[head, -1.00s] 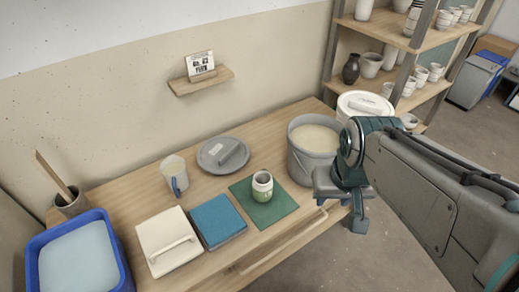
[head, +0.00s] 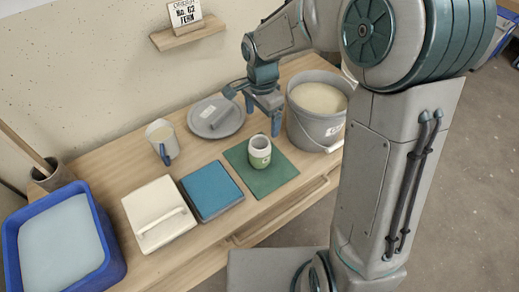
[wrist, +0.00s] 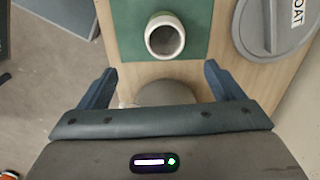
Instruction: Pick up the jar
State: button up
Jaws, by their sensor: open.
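The jar (head: 259,152) is small, with a white top and a green lower part. It stands upright on the dark green mat (head: 277,180) in the head view. In the wrist view I look down into the jar's open mouth (wrist: 165,36), beyond my fingertips and roughly centred between them. My gripper (head: 263,114) points down above the table, behind the jar, between the grey lid and the bucket. It also shows in the wrist view (wrist: 160,70), with its fingers spread wide and no jar between them. The jar looks unobstructed.
The grey bucket (head: 304,130) of pale glaze stands right of the mat. The grey lid (head: 232,123) lies behind left.

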jog(key=f, duration=0.1)
send_near(260, 148)
jog(key=shift+m, duration=0.3)
jog(key=s+f, duration=0.1)
jog(key=f, duration=0.3)
jog(key=s+f, duration=0.1)
jog(key=f, duration=0.1)
jog(key=shift+s+f+b, duration=0.15)
jog(key=shift+s+b, duration=0.15)
jog(key=shift+b, duration=0.05)
jog(key=c, duration=1.3)
